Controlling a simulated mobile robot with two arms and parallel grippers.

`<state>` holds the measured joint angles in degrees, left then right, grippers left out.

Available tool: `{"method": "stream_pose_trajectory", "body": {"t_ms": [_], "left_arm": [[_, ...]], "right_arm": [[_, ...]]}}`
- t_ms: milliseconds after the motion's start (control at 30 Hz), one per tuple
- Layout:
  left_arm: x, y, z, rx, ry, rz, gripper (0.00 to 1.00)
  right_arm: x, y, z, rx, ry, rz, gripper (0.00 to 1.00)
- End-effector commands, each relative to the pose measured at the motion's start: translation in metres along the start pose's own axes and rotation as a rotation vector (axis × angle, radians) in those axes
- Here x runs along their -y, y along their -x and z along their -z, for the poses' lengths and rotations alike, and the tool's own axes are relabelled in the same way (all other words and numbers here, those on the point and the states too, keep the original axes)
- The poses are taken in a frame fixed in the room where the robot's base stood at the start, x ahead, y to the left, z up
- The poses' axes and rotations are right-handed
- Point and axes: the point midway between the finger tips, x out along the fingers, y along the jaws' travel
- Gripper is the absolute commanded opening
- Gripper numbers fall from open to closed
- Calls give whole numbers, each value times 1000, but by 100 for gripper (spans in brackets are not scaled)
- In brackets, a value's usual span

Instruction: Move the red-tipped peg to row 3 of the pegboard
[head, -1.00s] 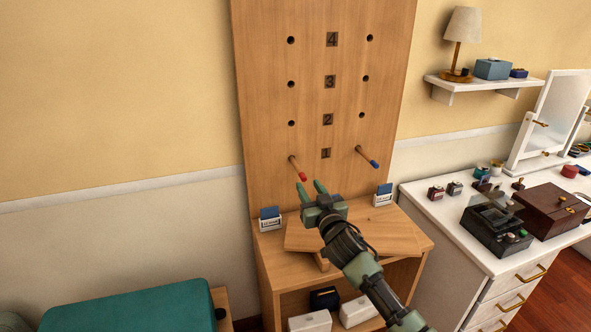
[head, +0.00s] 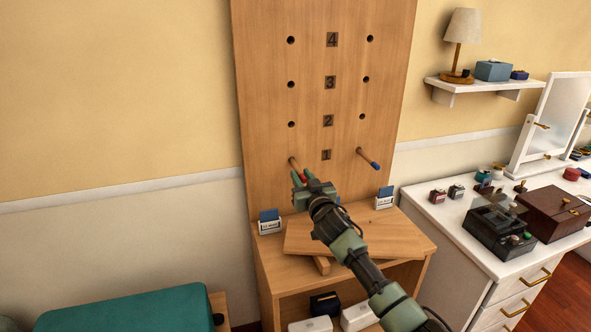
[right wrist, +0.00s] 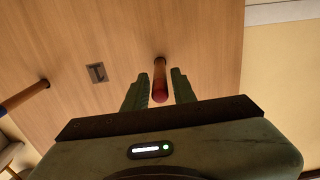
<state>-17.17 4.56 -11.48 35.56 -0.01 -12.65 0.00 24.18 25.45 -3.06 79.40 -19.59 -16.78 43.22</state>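The red-tipped peg (head: 293,163) sticks out of the left hole of row 1 on the wooden pegboard (head: 262,110). My right gripper (head: 299,178) is at the peg's outer end. In the right wrist view its two fingers (right wrist: 160,91) are open, one on each side of the red tip (right wrist: 160,96), with a gap on both sides. The number 3 plate (head: 329,82) marks row 3, where the left hole (head: 291,84) and right hole (head: 366,79) are empty. My left gripper is not in view.
A blue-tipped peg (head: 367,159) sticks out of row 1 on the right. A tilted wooden board (head: 380,240) and two small blue-and-white card holders (head: 269,222) (head: 384,198) are on the ledge below. A white dresser (head: 450,225) with boxes stands at the right.

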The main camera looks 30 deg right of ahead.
Motion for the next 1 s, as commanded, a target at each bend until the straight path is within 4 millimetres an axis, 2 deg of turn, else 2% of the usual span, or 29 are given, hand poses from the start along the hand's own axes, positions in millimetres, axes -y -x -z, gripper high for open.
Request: {"method": "stream_pose_trajectory", "body": {"t_ms": [33,67,567,1000], "left_arm": [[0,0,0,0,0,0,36],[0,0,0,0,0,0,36],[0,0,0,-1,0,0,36],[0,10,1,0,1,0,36]], "right_arm": [[0,0,0,0,0,0,9],[0,0,0,0,0,0,0],[0,1,0,0,0,0,0],[1,18,0,1,-1,1,0]]}}
